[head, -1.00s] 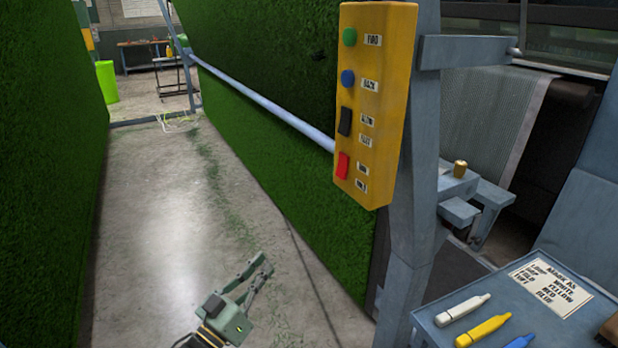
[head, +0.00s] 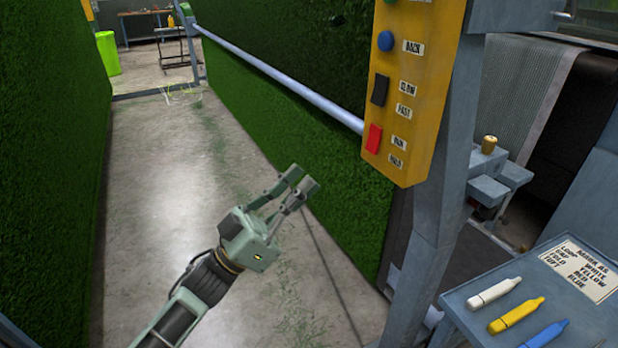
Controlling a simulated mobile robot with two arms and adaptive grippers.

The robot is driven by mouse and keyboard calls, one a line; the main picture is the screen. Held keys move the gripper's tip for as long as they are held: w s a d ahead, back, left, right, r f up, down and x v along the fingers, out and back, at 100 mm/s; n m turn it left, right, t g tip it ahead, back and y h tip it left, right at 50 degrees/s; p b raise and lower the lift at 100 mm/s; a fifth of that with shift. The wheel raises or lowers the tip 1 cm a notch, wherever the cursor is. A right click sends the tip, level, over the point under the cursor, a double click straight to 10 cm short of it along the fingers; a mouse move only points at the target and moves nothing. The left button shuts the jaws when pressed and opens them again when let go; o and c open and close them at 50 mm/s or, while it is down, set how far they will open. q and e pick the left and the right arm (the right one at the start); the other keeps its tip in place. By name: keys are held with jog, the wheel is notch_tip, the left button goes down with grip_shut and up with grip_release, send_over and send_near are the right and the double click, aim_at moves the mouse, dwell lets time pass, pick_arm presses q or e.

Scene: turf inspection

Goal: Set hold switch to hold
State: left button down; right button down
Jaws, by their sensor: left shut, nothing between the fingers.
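The yellow control box (head: 408,100) is fixed to a grey post at the upper right. Its lowest control is a red rocker switch (head: 374,138), beside labels that read RUN above and HOLD below. I cannot tell for sure which way the rocker is tipped. Above it are a black rocker (head: 380,90) labelled SLOW and FAST, and a blue button (head: 386,41) labelled BACK. My left gripper (head: 306,182) is shut and empty, below and left of the red switch, apart from the box. My right gripper is not in view.
A grey rail (head: 285,88) runs along the green turf wall to the box. A grey tray (head: 470,295) at lower right holds white, yellow and blue markers and a card.

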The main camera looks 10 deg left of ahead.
aim_at(373, 139)
pick_arm(q)
jog(key=w+d+r+p, duration=0.2)
jog(key=w+d+r, duration=0.2)
jog(key=w+d, duration=0.2)
jog(key=shift+d+r+p, duration=0.15)
jog(key=shift+d+p, duration=0.2)
jog(key=shift+d, duration=0.75)
